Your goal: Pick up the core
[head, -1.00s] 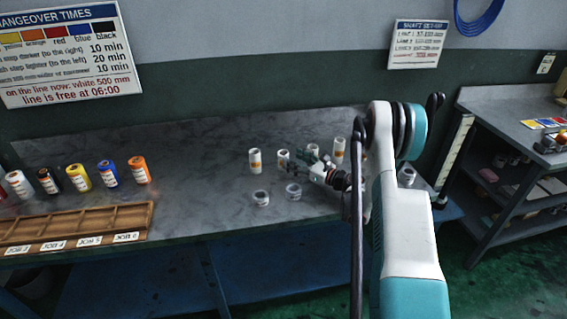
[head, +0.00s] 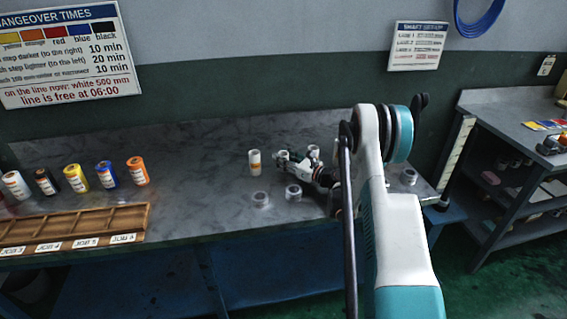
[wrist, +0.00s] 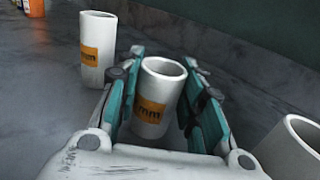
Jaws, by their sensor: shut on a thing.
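A white hollow core (wrist: 154,98) with an orange label marked "mm" stands between the teal pads of my gripper (wrist: 164,78) in the wrist view, and the gripper is shut on it. In the head view my gripper (head: 285,158) is low over the bench, and the arm's end largely hides this core. A similar tall core (head: 254,162) stands to its left, and it also shows in the wrist view (wrist: 97,48). Another core (wrist: 292,148) is close on the right in the wrist view. One more core top (head: 313,151) shows behind the gripper.
Several coloured rolls (head: 107,174) and a wooden tray (head: 150,207) occupy the bench's left. The middle-left bench (head: 195,170) is clear.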

